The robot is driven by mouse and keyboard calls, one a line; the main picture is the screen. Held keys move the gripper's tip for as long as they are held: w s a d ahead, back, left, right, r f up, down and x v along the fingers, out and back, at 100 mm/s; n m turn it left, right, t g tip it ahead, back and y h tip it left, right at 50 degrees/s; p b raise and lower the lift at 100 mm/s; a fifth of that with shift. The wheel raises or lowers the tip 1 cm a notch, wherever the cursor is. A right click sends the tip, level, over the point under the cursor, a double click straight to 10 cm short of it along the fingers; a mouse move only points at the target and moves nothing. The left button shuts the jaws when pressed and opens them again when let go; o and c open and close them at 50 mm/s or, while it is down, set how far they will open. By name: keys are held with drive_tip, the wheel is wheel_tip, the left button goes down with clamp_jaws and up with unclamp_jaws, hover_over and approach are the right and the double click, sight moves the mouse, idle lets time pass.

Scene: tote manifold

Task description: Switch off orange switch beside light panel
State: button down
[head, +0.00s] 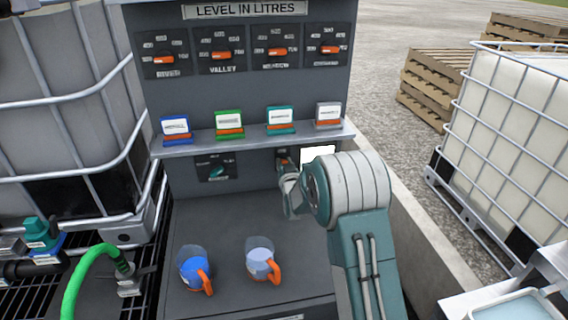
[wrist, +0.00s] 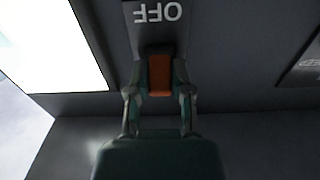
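The orange switch (wrist: 160,76) sits on a dark panel under a white "OFF" label (wrist: 158,12), which appears upside down in the wrist view. In the head view the switch is mostly hidden by my arm. My gripper (wrist: 160,88) is at the switch, with one narrow finger on each side. The fingertips lie close against its sides and look shut on it. The bright white light panel (wrist: 55,45) is to the left of the switch in the wrist view. In the head view the lit panel (head: 318,157) shows just right of my gripper (head: 285,168).
A shelf (head: 255,136) with several small labelled cards stands above. Below is a grey counter with a blue jug (head: 193,268) and a clear jug (head: 259,256). A teal switch (head: 217,172) is at left. Large caged totes (head: 510,120) stand on both sides.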

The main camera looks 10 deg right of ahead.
idle(0.3)
drive_tip(key=shift+f+t, duration=0.15)
drive_tip(key=shift+t, duration=0.55)
drive_tip(key=c, duration=0.5)
unclamp_jaws()
